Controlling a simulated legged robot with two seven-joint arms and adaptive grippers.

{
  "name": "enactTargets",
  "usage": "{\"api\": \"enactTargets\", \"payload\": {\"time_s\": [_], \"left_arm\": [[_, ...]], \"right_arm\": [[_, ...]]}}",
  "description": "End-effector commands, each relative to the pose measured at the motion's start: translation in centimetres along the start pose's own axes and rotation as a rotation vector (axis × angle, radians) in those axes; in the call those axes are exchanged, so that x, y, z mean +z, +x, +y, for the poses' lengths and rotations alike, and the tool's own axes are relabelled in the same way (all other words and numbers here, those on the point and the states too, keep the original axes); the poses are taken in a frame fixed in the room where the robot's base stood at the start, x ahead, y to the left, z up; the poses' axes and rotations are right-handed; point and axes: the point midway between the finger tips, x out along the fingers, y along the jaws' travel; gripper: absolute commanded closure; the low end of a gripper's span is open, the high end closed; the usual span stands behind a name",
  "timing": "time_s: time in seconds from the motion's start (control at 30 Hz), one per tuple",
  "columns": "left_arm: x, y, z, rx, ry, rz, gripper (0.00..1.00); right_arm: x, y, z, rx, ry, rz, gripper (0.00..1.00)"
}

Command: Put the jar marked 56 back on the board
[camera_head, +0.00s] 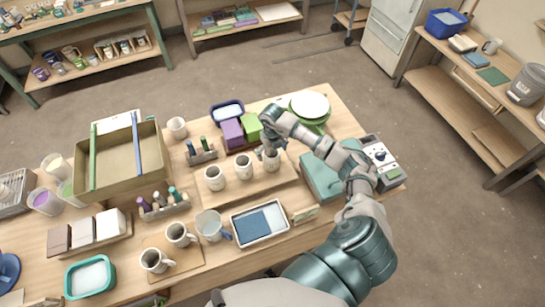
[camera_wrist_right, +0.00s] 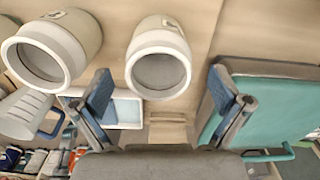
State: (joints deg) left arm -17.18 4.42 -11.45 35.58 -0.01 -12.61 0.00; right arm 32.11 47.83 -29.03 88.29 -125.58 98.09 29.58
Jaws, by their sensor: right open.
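Three pale jars with grey-brown bases stand in a row on a wooden board (camera_head: 248,190): the left jar (camera_head: 214,179), the middle jar (camera_head: 243,168) and the right jar (camera_head: 270,160). I cannot read any number on them. My right gripper (camera_head: 268,143) is over the right jar and partly hides its top. In the right wrist view the gripper (camera_wrist_right: 160,88) is open, with one jar (camera_wrist_right: 158,62) upright between or just beyond its fingers; contact is unclear. Another jar (camera_wrist_right: 50,50) is outside the fingers. My left gripper is out of view.
A teal case (camera_head: 322,180) lies right of the board, under my right arm. A tray with blue contents (camera_head: 260,222), a clear jug (camera_head: 210,226) and mugs (camera_head: 178,235) stand in front. Purple (camera_head: 232,133) and green (camera_head: 251,126) blocks are behind.

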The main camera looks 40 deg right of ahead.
Motion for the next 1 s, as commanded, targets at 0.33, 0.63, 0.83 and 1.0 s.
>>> {"api": "enactTargets", "payload": {"time_s": [0.33,0.63,0.83,1.0], "left_arm": [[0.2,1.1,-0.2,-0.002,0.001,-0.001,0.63],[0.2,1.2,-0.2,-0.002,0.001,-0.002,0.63],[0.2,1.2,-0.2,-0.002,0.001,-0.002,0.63],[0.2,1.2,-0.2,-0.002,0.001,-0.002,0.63]], "right_arm": [[0.1,-6.9,-0.2,0.001,0.0,-0.002,0.01],[0.0,-8.4,-0.1,0.001,0.0,0.001,0.01],[0.0,-8.4,0.0,0.001,0.0,0.001,0.01],[0.0,-8.4,-0.1,0.001,0.0,0.001,0.01]]}}
